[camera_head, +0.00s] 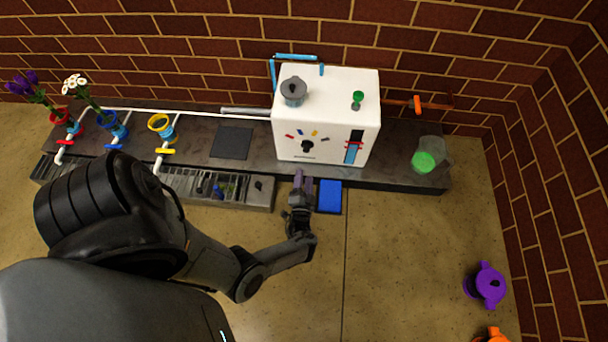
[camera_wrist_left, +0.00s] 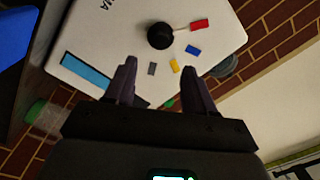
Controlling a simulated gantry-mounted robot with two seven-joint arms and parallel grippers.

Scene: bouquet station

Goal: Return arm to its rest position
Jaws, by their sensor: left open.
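My left gripper (camera_head: 303,180) is open and empty in the head view. It is in front of the white box-shaped machine (camera_head: 334,90), just left of a blue pad (camera_head: 329,195). In the left wrist view the two dark fingers of the gripper (camera_wrist_left: 159,72) stand apart with nothing between them. Beyond them is the machine's front face (camera_wrist_left: 100,40) with a black knob (camera_wrist_left: 159,36) and red, blue, yellow and grey marks. I cannot tell the exact gap to the face. My right gripper is in neither view.
Purple flowers (camera_head: 27,84) and white flowers (camera_head: 80,86) stand at the left end of the dark counter (camera_head: 400,170), beside an empty yellow ring holder (camera_head: 160,125). A green-lidded jar (camera_head: 424,161) is at the right. A purple pot (camera_head: 488,286) is on the floor.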

